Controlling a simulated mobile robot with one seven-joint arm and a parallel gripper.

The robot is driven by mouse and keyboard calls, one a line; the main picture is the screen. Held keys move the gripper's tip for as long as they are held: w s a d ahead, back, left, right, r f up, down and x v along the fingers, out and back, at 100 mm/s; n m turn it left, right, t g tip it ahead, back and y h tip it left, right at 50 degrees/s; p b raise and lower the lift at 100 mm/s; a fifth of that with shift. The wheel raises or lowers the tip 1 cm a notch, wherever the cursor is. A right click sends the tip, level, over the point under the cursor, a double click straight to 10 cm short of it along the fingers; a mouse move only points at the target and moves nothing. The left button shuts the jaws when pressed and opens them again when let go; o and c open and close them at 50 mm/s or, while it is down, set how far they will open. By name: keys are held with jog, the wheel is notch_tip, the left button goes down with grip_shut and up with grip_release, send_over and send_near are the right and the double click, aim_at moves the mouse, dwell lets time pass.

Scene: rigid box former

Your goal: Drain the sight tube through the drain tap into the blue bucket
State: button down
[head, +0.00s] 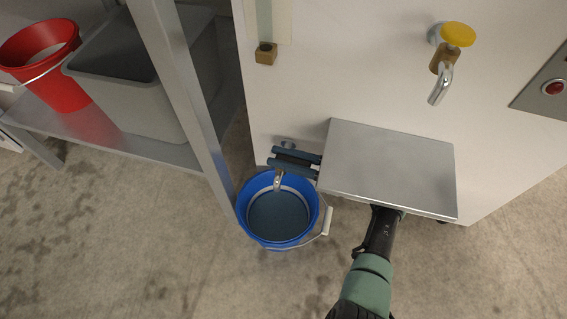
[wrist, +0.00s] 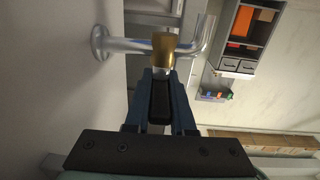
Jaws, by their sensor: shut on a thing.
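The blue bucket (head: 250,228) stands on the floor in the head view, against the white panel. The drain tap (head: 279,181) sits low on that panel, its chrome spout over the bucket's mouth. In the wrist view the drain tap (wrist: 164,46) has a brass body and a chrome pipe. My gripper (head: 293,162) is at the tap and shut on its black lever (wrist: 160,100). The sight tube (head: 264,18) shows only its lower end, above a brass fitting, at the top of the head view. I cannot tell its level, or whether liquid runs from the spout.
A metal shelf plate (head: 390,170) juts out above my arm. A yellow-knobbed tap (head: 457,36) is above it. A rack (head: 185,90) at the left holds a red bucket (head: 62,88) and a grey bin (head: 140,108). The front floor is clear.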

jog(key=shift+w+n+g+b, duration=0.1)
jog(key=shift+n+g+b, duration=0.3)
jog(key=shift+g, duration=0.2)
jog(key=c, duration=0.8)
grip_release()
jog(key=shift+o, duration=0.2)
jog(key=b+v, duration=0.3)
jog(key=v, duration=0.9)
jog(key=shift+f, duration=0.2)
